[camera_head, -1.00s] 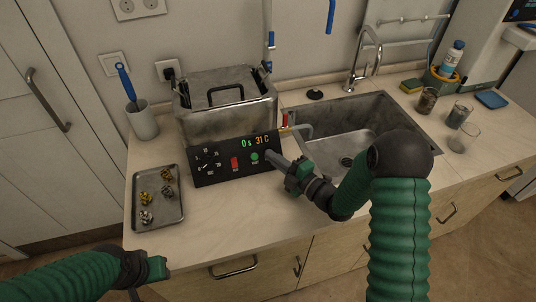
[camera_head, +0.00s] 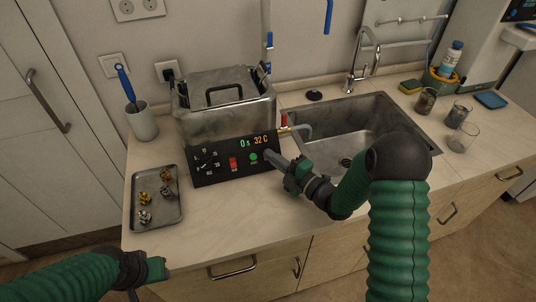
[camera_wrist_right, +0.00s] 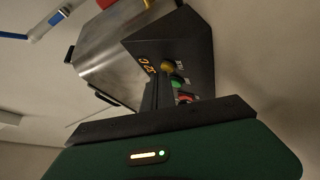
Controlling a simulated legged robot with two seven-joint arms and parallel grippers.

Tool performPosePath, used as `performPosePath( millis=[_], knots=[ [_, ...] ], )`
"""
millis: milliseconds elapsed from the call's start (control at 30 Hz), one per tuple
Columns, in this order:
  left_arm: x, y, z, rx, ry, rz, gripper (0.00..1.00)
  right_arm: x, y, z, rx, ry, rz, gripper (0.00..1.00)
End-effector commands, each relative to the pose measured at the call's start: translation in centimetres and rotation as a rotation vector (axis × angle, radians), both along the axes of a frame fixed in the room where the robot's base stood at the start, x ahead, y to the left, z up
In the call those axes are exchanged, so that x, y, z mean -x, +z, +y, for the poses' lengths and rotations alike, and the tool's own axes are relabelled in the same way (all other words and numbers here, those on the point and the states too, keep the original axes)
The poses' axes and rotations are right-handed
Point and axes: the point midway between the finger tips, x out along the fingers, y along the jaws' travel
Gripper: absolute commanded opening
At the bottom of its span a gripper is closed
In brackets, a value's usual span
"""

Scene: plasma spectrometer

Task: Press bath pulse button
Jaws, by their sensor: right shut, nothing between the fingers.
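The metal bath (camera_head: 226,117) stands on the counter with a black sloped control panel (camera_head: 208,176) at its front. In the right wrist view the shut fingers (camera_wrist_right: 157,94) point at the panel beside the green button (camera_wrist_right: 177,83). My left gripper (camera_head: 156,268) is low at the left, away from the panel; its jaws are unclear.
A tray (camera_head: 154,222) with several small metal parts lies left of the panel. A cup (camera_head: 142,124) with a blue-handled tool stands behind it. A red-handled valve and spout (camera_head: 285,124) sit close above my right gripper. The sink (camera_head: 395,108) is to the right.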

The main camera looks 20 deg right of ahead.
Motion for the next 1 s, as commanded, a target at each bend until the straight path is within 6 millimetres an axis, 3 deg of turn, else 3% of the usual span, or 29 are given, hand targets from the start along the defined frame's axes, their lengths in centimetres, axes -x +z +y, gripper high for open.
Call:
performPosePath(
  millis=[100,1000],
  knots=[
    [0.6,-0.8,0.0,0.001,0.000,0.018,0.36,-0.1,-0.3,0.0,0.001,-0.001,0.000,0.00],
    [0.6,-0.7,-0.1,0.002,0.000,0.021,0.36,0.9,0.3,0.0,0.001,-0.001,0.001,0.00]
  ],
)
